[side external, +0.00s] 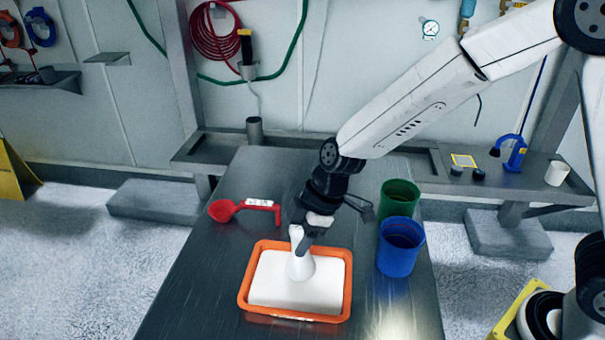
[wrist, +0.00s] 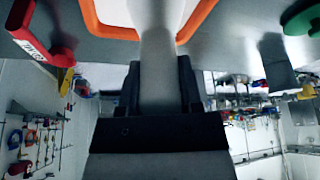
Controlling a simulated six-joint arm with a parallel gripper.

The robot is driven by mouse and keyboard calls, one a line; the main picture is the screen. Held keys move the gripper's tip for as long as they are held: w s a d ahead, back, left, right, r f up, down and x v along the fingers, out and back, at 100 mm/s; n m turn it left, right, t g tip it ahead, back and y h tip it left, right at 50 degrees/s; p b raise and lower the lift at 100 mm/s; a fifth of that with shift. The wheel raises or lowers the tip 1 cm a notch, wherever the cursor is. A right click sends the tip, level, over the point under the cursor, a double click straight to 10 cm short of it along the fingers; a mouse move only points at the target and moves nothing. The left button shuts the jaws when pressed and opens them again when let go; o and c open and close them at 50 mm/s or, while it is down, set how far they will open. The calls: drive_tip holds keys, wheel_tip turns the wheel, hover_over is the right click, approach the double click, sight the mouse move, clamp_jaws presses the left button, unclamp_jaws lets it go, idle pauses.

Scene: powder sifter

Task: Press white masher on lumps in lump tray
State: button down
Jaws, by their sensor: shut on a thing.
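The white masher (side external: 300,264) stands about upright over the lump tray, its wide cone end down on or just above the white contents (side external: 272,280). I cannot tell whether it presses on them. The lump tray (side external: 346,290) is orange-rimmed and sits on the metal table; single lumps do not show in the white fill. My gripper (side external: 304,232) is shut on the masher's upper handle, above the tray. In the wrist view the masher's handle (wrist: 156,50) runs between my fingers, with the orange tray rim (wrist: 200,18) beyond it.
A red scoop (side external: 226,210) lies left of the tray, behind it. A blue cup (side external: 400,248) and a green cup (side external: 400,192) stand to the right of the tray. The metal table (side external: 190,285) is bare left of the tray.

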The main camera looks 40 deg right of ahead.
drive_tip(key=shift+r, duration=1.25)
drive_tip(key=shift+w+a, duration=0.1)
